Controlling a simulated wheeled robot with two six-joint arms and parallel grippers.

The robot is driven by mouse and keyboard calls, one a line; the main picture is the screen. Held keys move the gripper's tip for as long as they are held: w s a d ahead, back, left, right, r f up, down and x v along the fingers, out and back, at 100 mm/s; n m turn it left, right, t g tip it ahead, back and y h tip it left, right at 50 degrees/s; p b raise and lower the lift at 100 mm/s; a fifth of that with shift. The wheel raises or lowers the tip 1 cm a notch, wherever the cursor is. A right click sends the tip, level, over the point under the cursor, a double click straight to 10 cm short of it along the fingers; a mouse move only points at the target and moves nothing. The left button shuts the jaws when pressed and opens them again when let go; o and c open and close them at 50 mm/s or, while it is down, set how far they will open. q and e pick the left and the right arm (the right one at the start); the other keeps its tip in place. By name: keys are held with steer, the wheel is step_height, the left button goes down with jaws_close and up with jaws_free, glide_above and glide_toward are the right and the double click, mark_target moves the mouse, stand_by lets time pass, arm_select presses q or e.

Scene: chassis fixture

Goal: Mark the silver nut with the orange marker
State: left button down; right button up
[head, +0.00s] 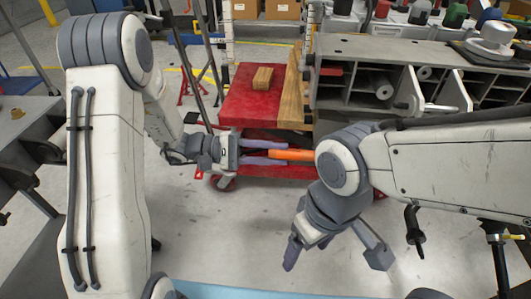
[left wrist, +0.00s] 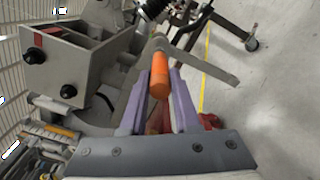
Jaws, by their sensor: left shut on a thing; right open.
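My left gripper (head: 278,153) is shut on the orange marker (head: 297,155), which sticks out to the right in the head view. The marker (left wrist: 160,76) also shows in the left wrist view, between the purple fingers, its far end beside a long grey bar (left wrist: 205,64). I cannot tell whether it touches the bar. My right gripper (head: 335,258) is open and empty, pointing down over the floor. I cannot make out the silver nut in either view.
A grey metal fixture (head: 400,50) with open compartments stands at the upper right. A red cart (head: 243,105) bears a wooden block (head: 262,78). A blue surface (head: 235,291) shows at the bottom edge. The floor between the arms is clear.

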arm_select(q)
steer(key=shift+d, duration=0.4)
steer(key=shift+d, duration=0.6)
stand_by(1.1)
steer(key=shift+w, duration=0.55)
steer(key=shift+s+d+p, duration=0.1)
steer(key=shift+s+p, duration=0.2)
steer(key=shift+s, duration=0.3)
stand_by(0.7)
steer(key=shift+w, duration=0.6)
stand_by(0.4)
steer(key=a, duration=0.6)
steer(key=shift+p, duration=0.35)
stand_by(1.0)
